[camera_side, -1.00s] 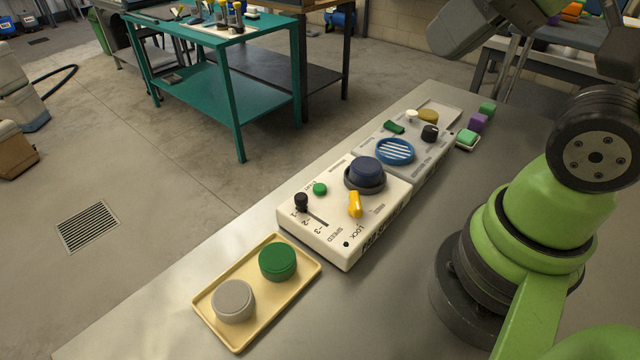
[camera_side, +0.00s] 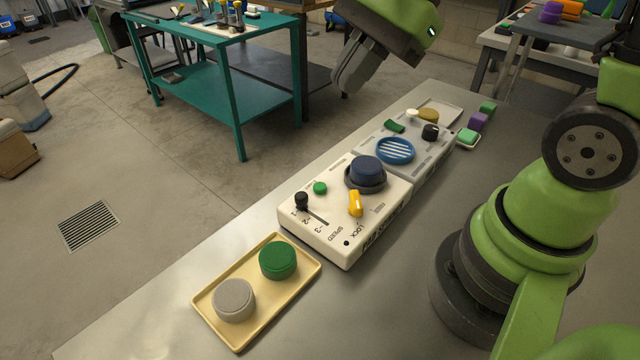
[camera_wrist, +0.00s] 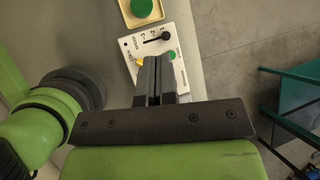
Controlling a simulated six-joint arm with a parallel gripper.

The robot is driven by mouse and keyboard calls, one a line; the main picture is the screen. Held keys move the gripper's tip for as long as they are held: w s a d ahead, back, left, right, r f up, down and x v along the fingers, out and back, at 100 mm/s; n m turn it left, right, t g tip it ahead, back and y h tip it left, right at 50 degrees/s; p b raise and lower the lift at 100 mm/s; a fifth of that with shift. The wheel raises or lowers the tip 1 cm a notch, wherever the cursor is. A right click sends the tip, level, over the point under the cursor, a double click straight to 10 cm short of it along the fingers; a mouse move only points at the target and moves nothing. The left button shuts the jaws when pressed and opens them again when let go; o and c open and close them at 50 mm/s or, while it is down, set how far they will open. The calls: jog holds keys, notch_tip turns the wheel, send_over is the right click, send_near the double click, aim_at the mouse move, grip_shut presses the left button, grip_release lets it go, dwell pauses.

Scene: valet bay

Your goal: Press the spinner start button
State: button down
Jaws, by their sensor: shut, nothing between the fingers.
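The white spinner panel (camera_side: 335,245) lies on the metal bench. A small green button (camera_side: 320,188) sits on it beside the black speed slider knob (camera_side: 301,201); it also shows in the wrist view (camera_wrist: 172,55), just right of the fingertips. A yellow lock lever (camera_side: 355,204) and a round dark blue pad (camera_side: 366,169) are on the same panel. My gripper (camera_side: 346,88) is shut and empty, well above the bench beyond the panel in the side view. In the wrist view my gripper (camera_wrist: 156,58) hides part of the panel, including the blue pad.
A tan tray (camera_side: 208,308) with a green and a grey round pad lies in front of the panel. A grey unit (camera_side: 415,158) with a blue striped disc adjoins its far end. Several coloured blocks (camera_side: 479,122) lie farther back. A teal table (camera_side: 225,88) stands behind.

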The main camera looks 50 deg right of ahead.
aim_at(320, 183)
jog(key=w+d+f+m+y, duration=0.2)
jog(key=w+f+m, duration=0.4)
jog(key=f+m, duration=0.3)
jog(key=m, duration=0.4)
jog(key=shift+w+d+f, duration=0.15)
jog(key=shift+w+f, duration=0.05)
jog(key=shift+w, duration=0.1)
jog(key=shift+f, duration=4.4)
jog(key=shift+f, duration=0.4)
jog(key=shift+f, duration=0.45)
jog(key=shift+r, duration=0.85)
